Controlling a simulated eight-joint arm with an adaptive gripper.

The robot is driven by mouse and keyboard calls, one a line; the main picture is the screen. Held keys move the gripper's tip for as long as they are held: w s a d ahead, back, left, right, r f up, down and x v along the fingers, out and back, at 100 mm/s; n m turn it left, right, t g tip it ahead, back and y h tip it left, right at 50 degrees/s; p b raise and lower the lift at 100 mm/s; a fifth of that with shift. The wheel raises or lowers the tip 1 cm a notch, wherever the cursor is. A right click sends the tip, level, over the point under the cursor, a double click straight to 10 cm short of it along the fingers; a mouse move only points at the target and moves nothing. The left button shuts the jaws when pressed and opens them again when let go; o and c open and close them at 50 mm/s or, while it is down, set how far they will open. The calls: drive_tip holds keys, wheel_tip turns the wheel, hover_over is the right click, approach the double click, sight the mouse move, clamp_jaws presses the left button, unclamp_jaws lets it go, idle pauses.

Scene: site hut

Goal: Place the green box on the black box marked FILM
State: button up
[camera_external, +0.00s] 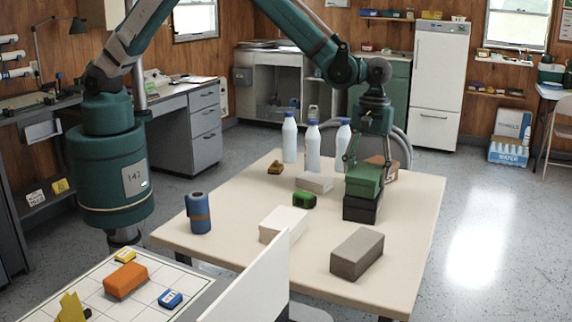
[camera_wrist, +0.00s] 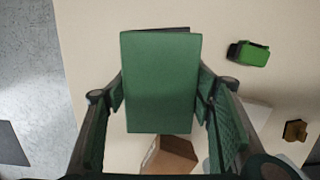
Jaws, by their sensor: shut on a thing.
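The green box (camera_external: 364,180) is between the fingers of my gripper (camera_external: 366,168), which is shut on it. In the wrist view the green box (camera_wrist: 160,82) fills the middle, with a finger pad on each side. The black box (camera_external: 361,208) stands on the table directly under the green box. In the external view the green box's underside looks at or very near the black box's top; I cannot tell whether they touch. In the wrist view only a thin dark edge of the black box (camera_wrist: 172,30) shows behind the green box. The FILM marking is not visible.
A brown box (camera_external: 382,168) stands close behind, also in the wrist view (camera_wrist: 168,158). A grey-brown box (camera_external: 357,254), white box (camera_external: 284,223), grey box (camera_external: 314,182), green tape measure (camera_external: 304,200) and several white bottles (camera_external: 313,147) share the table (camera_external: 235,240).

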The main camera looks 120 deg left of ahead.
sight(368, 168)
drive_tip(key=shift+f, duration=0.15)
drive_tip(key=o, duration=1)
drive_tip(key=r, duration=0.4)
drive_tip(key=a+r, duration=0.1)
drive_tip(key=r, duration=0.3)
drive_tip(key=a+r+p, duration=0.1)
drive_tip(key=r, duration=0.3)
drive_tip(key=shift+r, duration=0.1)
drive_tip(key=shift+d, duration=0.1)
